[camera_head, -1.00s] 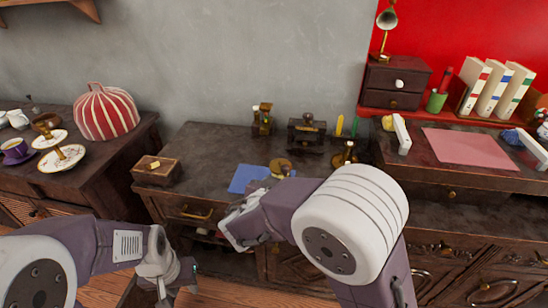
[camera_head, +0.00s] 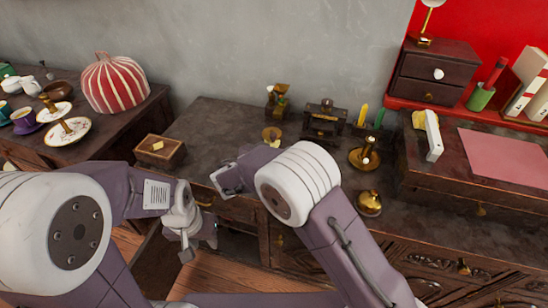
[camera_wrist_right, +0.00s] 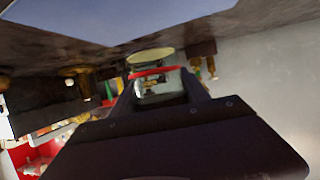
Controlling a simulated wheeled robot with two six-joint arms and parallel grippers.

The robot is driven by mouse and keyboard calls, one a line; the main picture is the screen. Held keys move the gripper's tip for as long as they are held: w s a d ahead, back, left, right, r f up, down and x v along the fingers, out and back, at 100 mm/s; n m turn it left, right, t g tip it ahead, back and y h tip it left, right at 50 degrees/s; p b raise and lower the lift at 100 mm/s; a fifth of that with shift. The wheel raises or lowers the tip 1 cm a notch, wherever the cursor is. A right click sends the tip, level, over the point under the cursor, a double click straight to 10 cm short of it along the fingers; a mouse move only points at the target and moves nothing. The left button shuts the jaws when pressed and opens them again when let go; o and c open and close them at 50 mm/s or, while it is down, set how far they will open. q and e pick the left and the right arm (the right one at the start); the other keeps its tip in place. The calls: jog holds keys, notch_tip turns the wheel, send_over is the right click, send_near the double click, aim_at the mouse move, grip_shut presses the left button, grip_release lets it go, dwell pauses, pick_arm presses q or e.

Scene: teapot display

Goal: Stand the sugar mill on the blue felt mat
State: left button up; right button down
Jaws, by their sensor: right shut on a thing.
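My right gripper (camera_wrist_right: 158,88) is shut on what looks like the sugar mill, whose brass top (camera_head: 272,134) shows just above my right forearm in the head view. The blue felt mat (camera_wrist_right: 125,18) fills the top of that view, close to the held thing. I cannot tell whether they touch. In the head view my right arm hides the mat. My left gripper (camera_head: 198,250) hangs empty in front of the desk, its fingers apart.
A wooden box (camera_head: 160,151) stands left on the desk. A brass-and-wood grinder (camera_head: 277,100), a dark mill (camera_head: 325,120), a brass candlestick (camera_head: 365,156) and a brass bell (camera_head: 370,203) stand behind and right. A raised case with a pink mat (camera_head: 505,155) is further right.

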jog(key=shift+w+a+f, duration=0.2)
jog(key=shift+w+a, duration=0.1)
notch_tip(320, 180, down, 4)
jog(key=shift+f+b, duration=0.1)
jog(key=shift+b, duration=0.2)
jog(key=shift+f+b, duration=0.1)
jog(key=shift+b, duration=0.3)
jog(key=c, duration=0.6)
grip_release()
jog(key=shift+o, duration=0.2)
